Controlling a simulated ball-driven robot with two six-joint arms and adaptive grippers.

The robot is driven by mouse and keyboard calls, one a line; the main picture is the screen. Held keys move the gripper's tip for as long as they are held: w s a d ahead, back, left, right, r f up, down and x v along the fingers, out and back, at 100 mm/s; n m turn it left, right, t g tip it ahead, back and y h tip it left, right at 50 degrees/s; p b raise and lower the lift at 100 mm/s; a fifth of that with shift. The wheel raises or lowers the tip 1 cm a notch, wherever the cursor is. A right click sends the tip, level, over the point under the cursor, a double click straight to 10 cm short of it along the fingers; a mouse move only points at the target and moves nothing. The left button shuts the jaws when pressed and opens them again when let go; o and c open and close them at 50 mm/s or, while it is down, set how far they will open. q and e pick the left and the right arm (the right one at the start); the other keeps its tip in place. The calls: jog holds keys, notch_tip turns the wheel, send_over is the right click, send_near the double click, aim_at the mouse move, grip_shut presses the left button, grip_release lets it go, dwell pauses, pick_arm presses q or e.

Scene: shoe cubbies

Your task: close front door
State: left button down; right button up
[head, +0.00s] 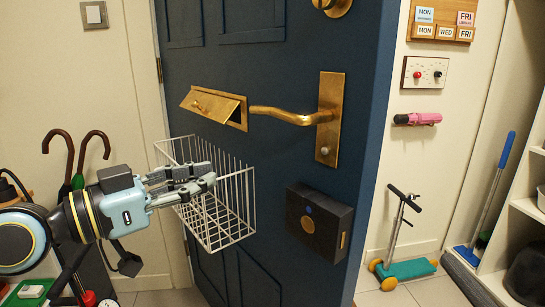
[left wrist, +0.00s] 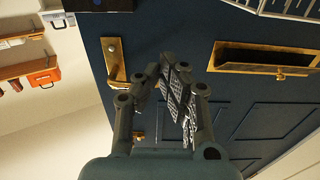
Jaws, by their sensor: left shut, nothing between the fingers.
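The front door (head: 280,90) is dark blue and stands at an angle, swung away from the wall, with its hinge edge at left and its free edge at right. It also fills much of the left wrist view (left wrist: 235,110). A brass lever handle (head: 290,116) sits on a tall plate near the free edge; the plate shows in the left wrist view (left wrist: 114,60). A brass letter flap (head: 215,107) is tilted open. My left gripper (head: 212,177) is shut and empty, in front of the wire basket (head: 225,222) on the door. I cannot tell whether they touch. My right gripper is out of view.
A black box (head: 318,224) is fixed low on the door. Beyond its free edge are a teal scooter (head: 405,268), a blue broom (head: 488,200) and white shelves (head: 525,206). Umbrellas (head: 82,155) stand at left by the wall. Some floor shows near the scooter.

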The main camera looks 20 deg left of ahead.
pick_arm(q)
jog(key=b, duration=0.2)
send_near(284, 153)
jog(key=x, duration=0.6)
jog(key=shift+w, duration=0.1)
jog(key=shift+w+d, duration=0.25)
jog(key=shift+w, duration=0.25)
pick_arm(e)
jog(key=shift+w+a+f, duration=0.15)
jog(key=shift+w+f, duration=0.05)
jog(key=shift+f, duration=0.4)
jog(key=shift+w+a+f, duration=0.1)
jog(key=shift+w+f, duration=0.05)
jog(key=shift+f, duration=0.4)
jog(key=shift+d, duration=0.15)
